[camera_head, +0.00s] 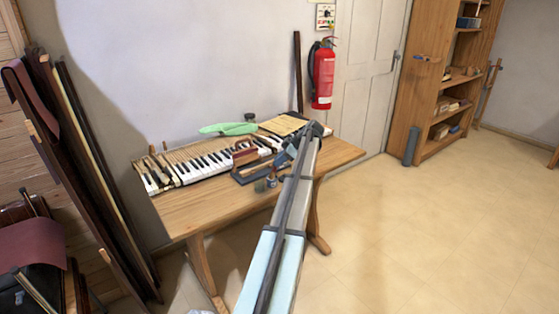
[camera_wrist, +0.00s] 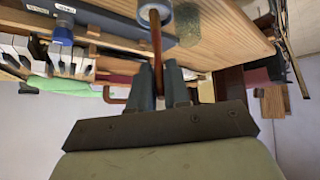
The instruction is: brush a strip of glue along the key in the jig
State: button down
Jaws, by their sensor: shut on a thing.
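In the wrist view my gripper (camera_wrist: 160,90) is shut on a thin brown handle (camera_wrist: 156,50), likely the glue brush. The handle runs up to a pale round ring or rim (camera_wrist: 154,11); the brush's bristles are not visible. A long dark grey block with a small label (camera_wrist: 120,22), possibly the jig, lies beside it. In the head view a dark jig-like fixture (camera_head: 250,173) sits at the table's front middle, with a small pot (camera_head: 271,181) near it. The key in the jig is not clear.
The wooden table (camera_head: 195,212) carries a row of piano keys (camera_head: 200,167), a green object (camera_head: 228,128) and a dark jar (camera_head: 250,117). A blue bottle-like thing (camera_wrist: 63,33) and a dark green patch (camera_wrist: 188,28) show in the wrist view. Open floor lies right of the table.

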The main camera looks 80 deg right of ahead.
jog(key=shift+f, duration=0.45)
dwell(0.9)
jog(key=shift+r, duration=3.5)
